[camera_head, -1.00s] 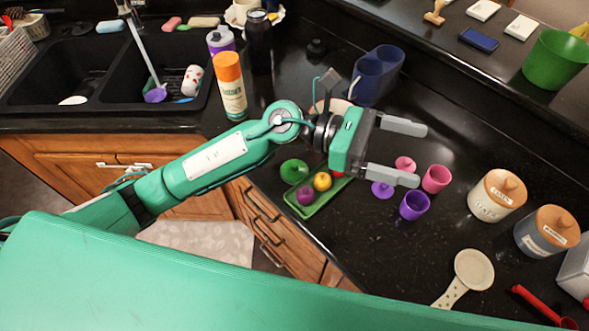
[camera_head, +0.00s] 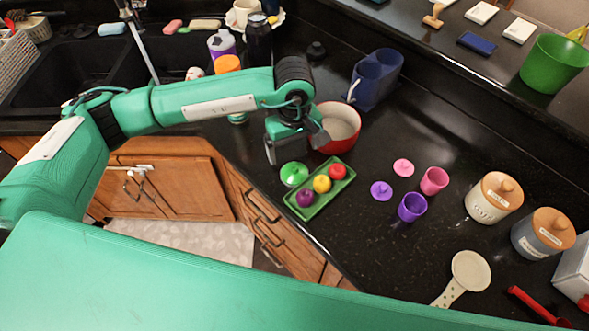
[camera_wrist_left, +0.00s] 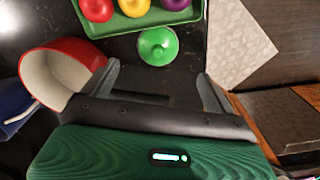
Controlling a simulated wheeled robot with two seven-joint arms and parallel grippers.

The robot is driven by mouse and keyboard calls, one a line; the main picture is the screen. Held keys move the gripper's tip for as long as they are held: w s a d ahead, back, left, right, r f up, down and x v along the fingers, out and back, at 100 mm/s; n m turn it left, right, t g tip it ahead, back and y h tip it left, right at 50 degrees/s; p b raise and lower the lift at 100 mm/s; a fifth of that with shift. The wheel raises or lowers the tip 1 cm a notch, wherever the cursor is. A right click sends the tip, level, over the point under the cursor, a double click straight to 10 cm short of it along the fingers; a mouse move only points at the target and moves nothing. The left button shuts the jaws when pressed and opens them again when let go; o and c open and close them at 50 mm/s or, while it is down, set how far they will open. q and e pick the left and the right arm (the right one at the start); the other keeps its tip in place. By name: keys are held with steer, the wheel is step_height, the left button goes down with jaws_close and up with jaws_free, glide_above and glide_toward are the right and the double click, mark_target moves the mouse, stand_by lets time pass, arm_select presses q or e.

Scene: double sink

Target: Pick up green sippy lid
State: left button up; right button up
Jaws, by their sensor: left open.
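The green sippy lid (camera_head: 294,173) is a round disc with a raised knob. In the left wrist view the lid (camera_wrist_left: 158,46) lies beyond and between the fingertips, apart from both. My left gripper (camera_head: 296,148) points down just behind the lid in the head view. Its two fingers (camera_wrist_left: 158,78) are spread wide with nothing between them. My right gripper is not in view.
A green tray (camera_head: 324,201) with red, yellow and purple fruit sits beside the lid. A red bowl (camera_head: 340,124) stands close to the gripper. A purple lid (camera_head: 381,190), pink lid (camera_head: 403,167) and matching cups are farther right. The counter's front edge is near the lid.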

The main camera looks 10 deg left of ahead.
mark_target(295, 167)
arm_select(q)
step_height(295, 167, down, 4)
steer(key=shift+f+p, duration=0.1)
steer(key=shift+p, duration=0.4)
steer(key=shift+f, duration=0.15)
steer(key=f+p, duration=0.3)
steer(key=f, duration=0.1)
steer(key=shift+w, duration=0.2)
steer(key=shift+f, duration=0.5)
steer(key=c, duration=1.1)
steer(key=shift+o, duration=0.2)
